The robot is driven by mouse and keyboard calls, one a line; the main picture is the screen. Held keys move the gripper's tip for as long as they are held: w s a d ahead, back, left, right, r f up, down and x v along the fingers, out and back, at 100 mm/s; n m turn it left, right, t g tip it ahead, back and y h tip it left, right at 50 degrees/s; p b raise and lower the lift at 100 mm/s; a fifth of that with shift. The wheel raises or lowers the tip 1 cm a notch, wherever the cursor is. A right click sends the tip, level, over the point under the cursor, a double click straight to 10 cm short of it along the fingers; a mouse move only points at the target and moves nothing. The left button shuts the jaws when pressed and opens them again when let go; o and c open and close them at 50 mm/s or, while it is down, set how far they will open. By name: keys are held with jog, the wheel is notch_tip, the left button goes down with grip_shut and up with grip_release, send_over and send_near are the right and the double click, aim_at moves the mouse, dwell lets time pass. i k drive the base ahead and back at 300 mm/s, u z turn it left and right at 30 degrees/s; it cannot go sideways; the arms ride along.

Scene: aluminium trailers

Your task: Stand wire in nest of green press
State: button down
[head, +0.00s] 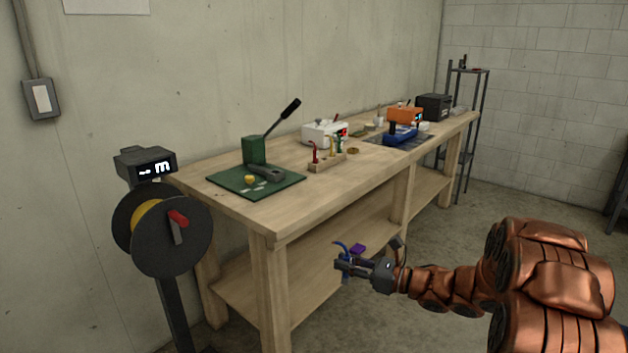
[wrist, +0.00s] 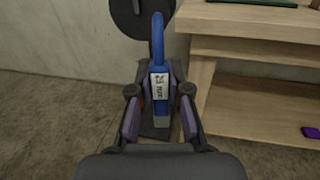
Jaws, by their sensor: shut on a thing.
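The green press (head: 255,151) stands on a green mat (head: 222,180) at the near end of the workbench, its black-tipped lever (head: 289,107) raised to the right. A grey part (head: 268,173) lies at its foot; I cannot make out the nest. My gripper (head: 350,262) is in front of the bench, below its top and well away from the press. It is shut on a blue curved piece (head: 342,246), which looks like the wire. In the wrist view this blue wire (wrist: 158,40) stands upright between my fingers (wrist: 158,100), with a white printed label.
A cable reel (head: 172,236) on a post stands left of the bench. A wooden block (head: 327,163) with coloured pieces, a white device (head: 325,132) and a blue tool (head: 400,135) are on the benchtop (head: 235,209). A purple item (head: 357,249) lies on the lower shelf. Floor before the bench is clear.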

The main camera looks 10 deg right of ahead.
aim_at(276, 179)
jog(key=z, duration=1.15)
jog(key=i, duration=0.65)
jog(key=u, duration=1.65)
